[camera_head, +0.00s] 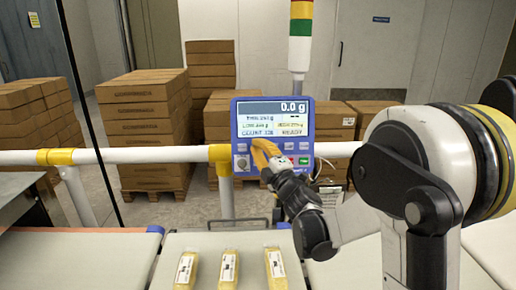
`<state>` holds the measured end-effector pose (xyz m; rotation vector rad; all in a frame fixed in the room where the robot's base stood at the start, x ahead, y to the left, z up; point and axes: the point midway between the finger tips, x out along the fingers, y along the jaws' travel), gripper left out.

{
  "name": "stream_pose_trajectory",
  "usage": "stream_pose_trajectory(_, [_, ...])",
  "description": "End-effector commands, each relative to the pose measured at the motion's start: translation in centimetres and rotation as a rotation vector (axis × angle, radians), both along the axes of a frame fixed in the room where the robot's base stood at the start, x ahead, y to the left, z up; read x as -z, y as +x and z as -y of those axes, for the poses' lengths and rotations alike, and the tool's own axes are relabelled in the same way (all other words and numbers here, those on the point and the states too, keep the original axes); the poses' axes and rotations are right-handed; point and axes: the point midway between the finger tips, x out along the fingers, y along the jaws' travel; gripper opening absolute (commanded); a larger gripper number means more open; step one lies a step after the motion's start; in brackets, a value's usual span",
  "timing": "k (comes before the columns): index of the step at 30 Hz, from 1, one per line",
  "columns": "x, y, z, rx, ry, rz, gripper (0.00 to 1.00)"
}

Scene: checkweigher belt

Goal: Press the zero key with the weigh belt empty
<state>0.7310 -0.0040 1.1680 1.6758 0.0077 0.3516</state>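The blue checkweigher terminal (272,135) stands at the centre. Its screen (283,118) reads 0.0 g at the top, with READY at the lower right. I cannot tell if the fingertips touch a key. Three yellow packs (228,268) with white labels lie on the light middle belt section (205,243); I cannot tell if this is the weigh belt.
A white rail (150,154) with yellow joints crosses behind the belts. Another belt section (70,262) lies at the left. Stacked cartons (146,125) stand behind the rail. A light tower (300,35) rises above the terminal. My arm covers much of the right side.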

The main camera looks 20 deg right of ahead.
Motion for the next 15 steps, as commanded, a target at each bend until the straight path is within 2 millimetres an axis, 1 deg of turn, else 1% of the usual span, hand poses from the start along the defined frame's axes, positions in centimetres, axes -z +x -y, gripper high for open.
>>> stream_pose_trajectory(6, [-0.28,-0.99,-0.21,0.000,0.000,0.000,0.00])
stream_pose_trajectory(15, [-0.29,-1.06,-0.22,0.000,0.000,0.000,0.00])
